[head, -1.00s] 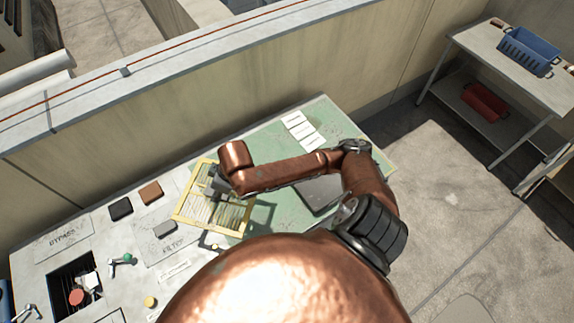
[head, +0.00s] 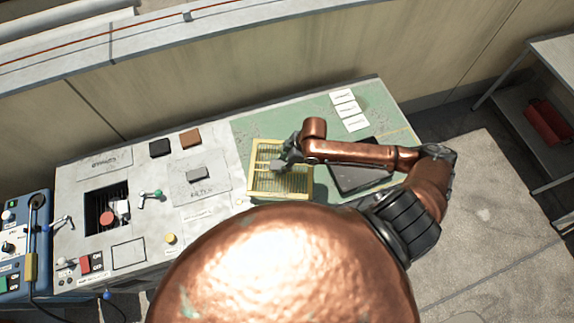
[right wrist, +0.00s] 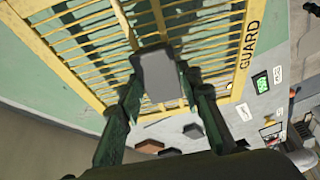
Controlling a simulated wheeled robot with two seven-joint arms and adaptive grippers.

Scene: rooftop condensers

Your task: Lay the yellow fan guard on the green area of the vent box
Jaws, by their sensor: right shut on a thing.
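The yellow fan guard (head: 254,172) is a slatted square frame marked GUARD in the right wrist view (right wrist: 247,45). My right gripper (head: 285,163) is shut on a grey block-like grip at the guard's middle; the fingers straddle it in the right wrist view (right wrist: 160,85). The guard is over the left part of the green area (head: 262,127) on the vent box (head: 215,225). Shadows of its bars show through on the green surface, so it seems held a little above; exact height is unclear. My left gripper is not in view.
A dark flat plate (head: 352,180) and several white cards (head: 348,110) lie on the green area. Left of it are a grey block (head: 197,173), a brown block (head: 191,139), a black block (head: 160,148) and a square opening (head: 95,200). A wall runs behind.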

